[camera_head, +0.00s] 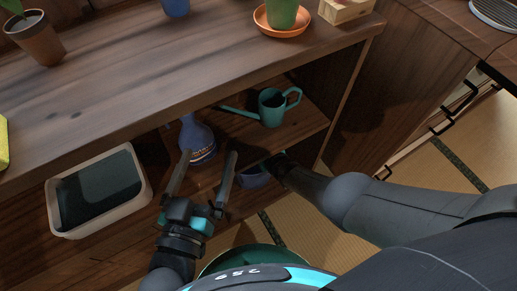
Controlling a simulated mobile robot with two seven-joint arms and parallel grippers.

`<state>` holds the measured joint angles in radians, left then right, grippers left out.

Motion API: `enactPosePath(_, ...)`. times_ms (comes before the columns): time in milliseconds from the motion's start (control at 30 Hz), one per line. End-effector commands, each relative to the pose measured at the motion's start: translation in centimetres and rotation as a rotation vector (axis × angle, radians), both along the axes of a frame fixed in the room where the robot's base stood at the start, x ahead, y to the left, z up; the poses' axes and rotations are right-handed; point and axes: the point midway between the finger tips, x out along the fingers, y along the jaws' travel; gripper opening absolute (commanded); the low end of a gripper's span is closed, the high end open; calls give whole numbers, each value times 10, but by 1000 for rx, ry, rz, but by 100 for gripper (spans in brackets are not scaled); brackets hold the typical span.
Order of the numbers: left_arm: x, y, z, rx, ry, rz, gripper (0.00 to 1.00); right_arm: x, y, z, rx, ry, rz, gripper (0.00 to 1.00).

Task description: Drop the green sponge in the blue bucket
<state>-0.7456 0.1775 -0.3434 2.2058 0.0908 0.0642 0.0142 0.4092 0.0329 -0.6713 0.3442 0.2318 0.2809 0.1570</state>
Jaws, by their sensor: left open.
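My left gripper (205,162) is open and empty, its two fingers pointing up the picture, in front of the shelf and a blue spray bottle. My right gripper (281,165) is dark and small by the lower shelf; its fingers are hard to make out. A small blue container (254,180), possibly the bucket, shows just below it, partly hidden. A yellow-green thing (3,143) is cut off at the left edge on the bench top; I cannot tell whether it is the sponge. No other likely sponge is clear.
The wooden bench top (130,70) bears a potted plant (38,38) and an orange saucer (262,22). Below are a teal watering can (272,107), the blue spray bottle (197,140) and a pale tray (148,190). A green round rim (240,251) shows low down.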

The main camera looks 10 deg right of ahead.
Motion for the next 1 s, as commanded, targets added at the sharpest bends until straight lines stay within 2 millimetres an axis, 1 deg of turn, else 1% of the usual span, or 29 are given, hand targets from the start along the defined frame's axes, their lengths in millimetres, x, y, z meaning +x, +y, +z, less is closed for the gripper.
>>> enactPosePath(333,0,0,0,0,-1,0,100,2,1,1,0,-1,1,12)
enactPosePath(367,0,0,1,0,-1,0,100,2,1,1,0,-1,1,72)
enactPosePath(600,0,0,1,-1,-2,0,100,2,1,1,0,-1,1,99)
enactPosePath(1000,0,0,0,9,16,-3,100,0,0,2,0,-1,1,100)
